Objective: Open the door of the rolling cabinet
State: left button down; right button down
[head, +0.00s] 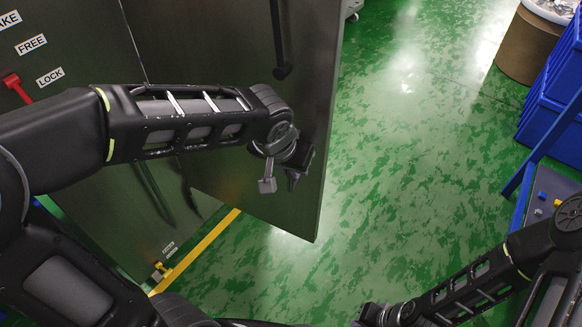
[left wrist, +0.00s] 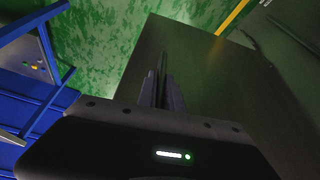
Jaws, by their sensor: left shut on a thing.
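The rolling cabinet's dark grey front (head: 70,30) fills the left of the head view. Its door (head: 312,110) stands at an angle to that front, its lower corner out over the green floor. The door also shows in the left wrist view (left wrist: 215,85). A dark bar (head: 278,40) runs along the door face. My left gripper (head: 281,178) is at the door face near its free edge. In the left wrist view its fingers (left wrist: 162,92) are shut on a thin dark bar, seemingly the door handle (left wrist: 163,60). My right gripper (head: 375,315) is low in the head view, away from the door, its fingers unclear.
A red lever (head: 14,86) sits beside FREE and LOCK labels. A yellow strip (head: 205,245) lies on the floor by the cabinet. Blue bins (head: 555,125) and a brown drum (head: 528,45) stand at right. The green floor (head: 420,150) between is clear.

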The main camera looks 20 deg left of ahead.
pick_arm(q)
jog(key=shift+d, duration=0.1)
jog(key=c, duration=1.5)
grip_release()
jog(key=p+v, duration=0.1)
jog(key=v, duration=0.6)
jog(key=shift+r, duration=0.4)
jog(key=shift+s, duration=0.1)
